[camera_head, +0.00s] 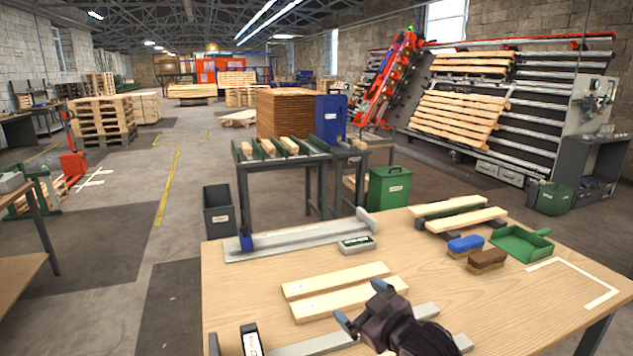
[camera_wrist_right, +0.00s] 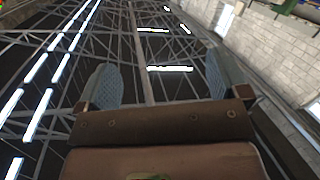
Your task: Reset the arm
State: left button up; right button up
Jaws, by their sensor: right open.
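My right gripper (camera_head: 362,305) shows at the bottom middle of the head view, above the near part of the wooden table (camera_head: 241,285). Its two blue-grey fingertips are spread apart with nothing between them. In the right wrist view the open fingers (camera_wrist_right: 163,85) point up toward the roof beams and ceiling lights, and the gap is empty. In the head view the gripper is beside two pale wooden boards (camera_head: 335,281). I cannot tell its exact height above the table. My left gripper is not in view.
On the table are a metal rail fixture (camera_head: 300,241), a blue brush (camera_head: 466,243), a brown brush (camera_head: 487,260), a green dustpan (camera_head: 522,245) and two raised boards (camera_head: 466,220). A white corner outline (camera_head: 600,290) marks a clear area at right. A rack (camera_head: 280,160) stands behind.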

jog(key=s+d+f+m+h, duration=0.6)
jog(key=s+d+f+m, duration=0.1)
jog(key=s+d+f, duration=0.75)
jog(key=s+d+f+m+g+h, duration=0.1)
jog(key=s+d+f, duration=0.1)
jog(key=s+f, duration=0.3)
jog(key=s+d+f+m+g+h, duration=0.1)
jog(key=s+d+f, duration=0.1)
jog(key=s+f, duration=0.3)
jog(key=s, duration=0.3)
jog(key=shift+s+d+f+h, duration=0.25)
jog(key=shift+s+h, duration=0.05)
jog(key=shift+s, duration=0.1)
